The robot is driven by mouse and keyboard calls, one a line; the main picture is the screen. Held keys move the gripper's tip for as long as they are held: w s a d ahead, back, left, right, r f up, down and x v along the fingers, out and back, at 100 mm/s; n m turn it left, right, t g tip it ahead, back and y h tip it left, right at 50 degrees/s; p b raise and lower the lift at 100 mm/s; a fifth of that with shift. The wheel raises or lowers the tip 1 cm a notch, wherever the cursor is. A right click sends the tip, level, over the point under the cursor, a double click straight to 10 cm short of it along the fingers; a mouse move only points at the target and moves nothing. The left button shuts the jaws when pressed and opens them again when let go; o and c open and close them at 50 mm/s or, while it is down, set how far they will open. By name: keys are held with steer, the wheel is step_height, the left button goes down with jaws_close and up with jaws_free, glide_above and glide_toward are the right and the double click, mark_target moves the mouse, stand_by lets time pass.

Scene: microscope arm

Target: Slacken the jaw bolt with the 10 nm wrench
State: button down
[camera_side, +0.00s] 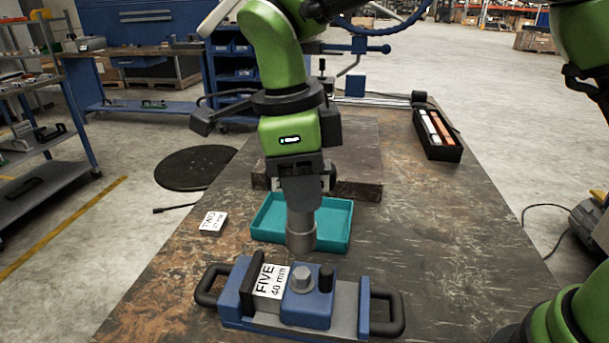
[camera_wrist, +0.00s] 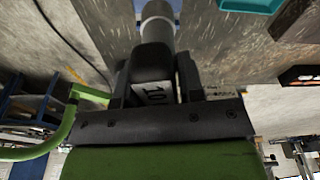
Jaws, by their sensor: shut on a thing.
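My gripper (camera_side: 301,182) points down and is shut on the wrench (camera_side: 301,228), a dark-bodied tool with a grey cylindrical socket end. In the wrist view the wrench (camera_wrist: 157,32) sits between the fingers, and its body carries the mark "10". A blue vise-like fixture (camera_side: 308,308) with black handles lies at the table's front. On it are a grey bolt head (camera_side: 302,276) and a dark knob (camera_side: 326,279). The socket end hangs just behind and above the grey bolt head, seemingly apart from it. A block (camera_side: 267,281) labelled "FIVE 40 mm" sits in the fixture's left part.
A teal tray (camera_side: 340,222) stands behind the wrench, in front of a thick dark slab (camera_side: 350,150). A small block (camera_side: 212,223) labelled "TWO" lies at left. A black box (camera_side: 437,145) with white and orange pieces is at back right. The table's right side is clear.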

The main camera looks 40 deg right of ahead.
mark_target(303, 232)
steer(key=shift+f, duration=2.3)
steer(key=shift+f, duration=1.6)
steer(key=n, duration=0.4)
steer(key=shift+w+t, duration=0.1)
steer(key=shift+t, duration=0.2)
steer(key=shift+n, duration=0.6)
steer(key=n, duration=0.2)
steer(key=shift+n+t, duration=0.3)
steer(key=shift+n, duration=0.1)
